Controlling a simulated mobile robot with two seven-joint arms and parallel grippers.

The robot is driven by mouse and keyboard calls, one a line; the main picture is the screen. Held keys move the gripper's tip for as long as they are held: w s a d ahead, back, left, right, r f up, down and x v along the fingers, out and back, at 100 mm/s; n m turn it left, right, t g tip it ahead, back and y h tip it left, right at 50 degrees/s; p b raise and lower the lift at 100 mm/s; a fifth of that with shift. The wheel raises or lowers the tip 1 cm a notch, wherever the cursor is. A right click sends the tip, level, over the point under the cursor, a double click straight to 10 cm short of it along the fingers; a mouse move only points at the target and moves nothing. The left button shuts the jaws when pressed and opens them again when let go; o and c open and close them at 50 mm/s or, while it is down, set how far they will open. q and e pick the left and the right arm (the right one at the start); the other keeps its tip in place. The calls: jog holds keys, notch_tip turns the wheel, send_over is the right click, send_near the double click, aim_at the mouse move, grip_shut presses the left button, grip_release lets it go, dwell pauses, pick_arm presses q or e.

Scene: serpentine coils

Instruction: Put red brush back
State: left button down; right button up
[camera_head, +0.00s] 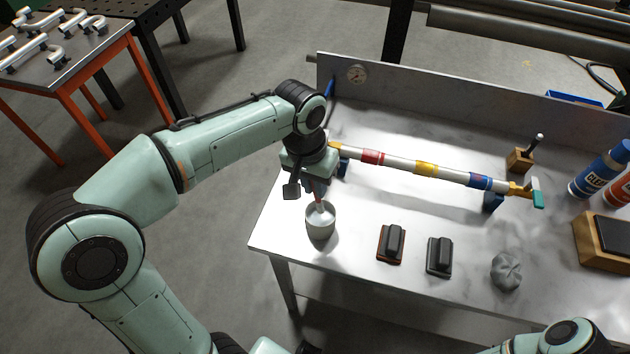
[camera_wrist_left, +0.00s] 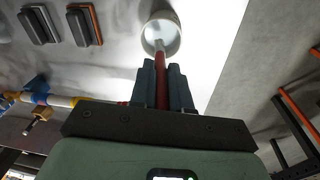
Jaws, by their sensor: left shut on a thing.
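My left gripper (camera_head: 318,188) is shut on the red brush (camera_head: 321,203), just above a white-grey cup (camera_head: 320,228) near the table's left front edge. In the left wrist view the brush's red handle (camera_wrist_left: 161,92) lies between the two dark fingers (camera_wrist_left: 163,82). Its pale end overlaps the open mouth of the cup (camera_wrist_left: 174,43). I cannot tell how deep the end sits inside. My right gripper is out of view; only part of my right arm shows at the lower right.
Behind the cup, a banded pipe (camera_head: 400,163) lies across blue supports. Two dark blocks (camera_head: 391,243) (camera_head: 439,256) and a grey crumpled cloth (camera_head: 506,270) lie to the right. A blue bottle (camera_head: 597,170) stands at the far right. Table (camera_head: 360,215) between them is clear.

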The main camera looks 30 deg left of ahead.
pick_arm(q)
jog(key=shift+f, duration=0.15)
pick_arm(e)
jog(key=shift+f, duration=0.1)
pick_arm(q)
jog(key=shift+f+b, duration=1.2)
jog(key=shift+f, duration=0.65)
jog(key=shift+f+b, duration=1.05)
jog(key=shift+f, duration=0.55)
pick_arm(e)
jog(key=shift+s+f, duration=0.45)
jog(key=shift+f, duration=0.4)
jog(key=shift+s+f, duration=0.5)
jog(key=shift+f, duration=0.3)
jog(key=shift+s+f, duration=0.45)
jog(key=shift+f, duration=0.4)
pick_arm(q)
jog(key=shift+f, duration=0.35)
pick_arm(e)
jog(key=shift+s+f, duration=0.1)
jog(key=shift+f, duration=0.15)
pick_arm(q)
jog(key=c, duration=1)
grip_release()
jog(key=shift+r, duration=0.1)
